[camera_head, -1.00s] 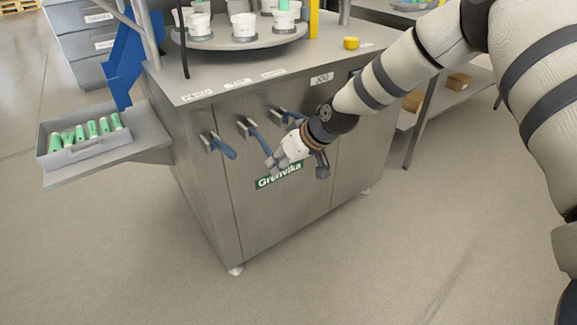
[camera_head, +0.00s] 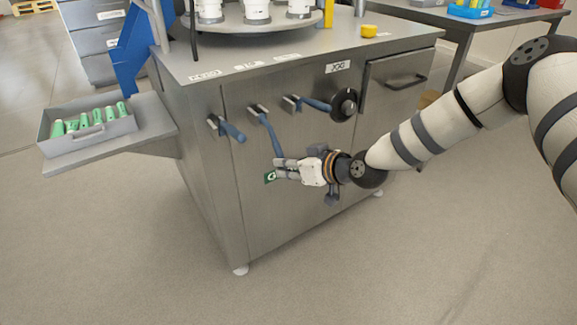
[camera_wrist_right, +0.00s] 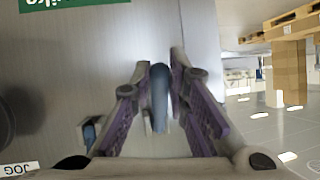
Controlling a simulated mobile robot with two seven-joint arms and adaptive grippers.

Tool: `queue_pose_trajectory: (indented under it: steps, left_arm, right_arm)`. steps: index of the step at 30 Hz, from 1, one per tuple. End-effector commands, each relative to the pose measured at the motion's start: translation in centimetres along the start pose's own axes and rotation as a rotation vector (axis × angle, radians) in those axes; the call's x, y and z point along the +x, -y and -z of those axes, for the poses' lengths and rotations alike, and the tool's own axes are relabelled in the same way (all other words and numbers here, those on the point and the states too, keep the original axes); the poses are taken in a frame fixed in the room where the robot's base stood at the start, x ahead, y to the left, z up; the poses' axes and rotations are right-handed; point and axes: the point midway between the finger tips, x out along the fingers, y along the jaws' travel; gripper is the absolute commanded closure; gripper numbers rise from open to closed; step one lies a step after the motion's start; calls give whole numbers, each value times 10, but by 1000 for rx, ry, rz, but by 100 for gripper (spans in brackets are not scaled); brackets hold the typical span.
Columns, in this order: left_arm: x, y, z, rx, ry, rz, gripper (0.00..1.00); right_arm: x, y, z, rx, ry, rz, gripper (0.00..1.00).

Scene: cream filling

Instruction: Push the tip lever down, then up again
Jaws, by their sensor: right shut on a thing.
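The tip lever (camera_head: 267,128) is the middle of three blue-handled levers on the front of the steel machine. It slants steeply down, lower than the levers beside it. My right gripper (camera_head: 279,169) is at its lower end. In the right wrist view the blue handle (camera_wrist_right: 160,98) lies between the fingers of my right gripper (camera_wrist_right: 163,72), which is shut on it. The fingers cover part of the handle's end in the head view. My left gripper is not in view.
The left lever (camera_head: 230,130) and right lever (camera_head: 312,103) flank the tip lever closely. A black knob (camera_head: 344,104) labelled JOG is to the right. A grey tray (camera_head: 88,142) of green tubes sits on a side shelf. The floor in front is clear.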

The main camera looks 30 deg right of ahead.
Motion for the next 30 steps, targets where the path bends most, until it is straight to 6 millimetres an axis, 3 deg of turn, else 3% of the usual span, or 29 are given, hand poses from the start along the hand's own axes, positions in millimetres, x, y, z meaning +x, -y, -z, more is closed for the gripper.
queue_pose_trajectory:
  steps: [8, 9, 11, 12, 21, 25, 30]
  left_arm:
    - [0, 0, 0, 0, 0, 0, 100]
    - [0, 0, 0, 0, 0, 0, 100]
    - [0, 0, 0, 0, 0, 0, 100]
    - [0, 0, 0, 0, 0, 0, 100]
    - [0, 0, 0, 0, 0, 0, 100]
    - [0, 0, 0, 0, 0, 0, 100]
    - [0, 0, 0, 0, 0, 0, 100]
  right_arm:
    - [0, -1, 1, 0, -2, -2, 100]
    - [1, -1, 1, 0, -2, -2, 80]
    - [0, 0, 1, 0, -2, -2, 67]
    - [0, 0, 1, 0, -2, -1, 64]
    - [-3, 0, 1, 0, -1, -1, 64]
    - [-26, 0, 2, 3, -2, 0, 64]
    - [-75, -1, 4, 3, -7, -2, 64]
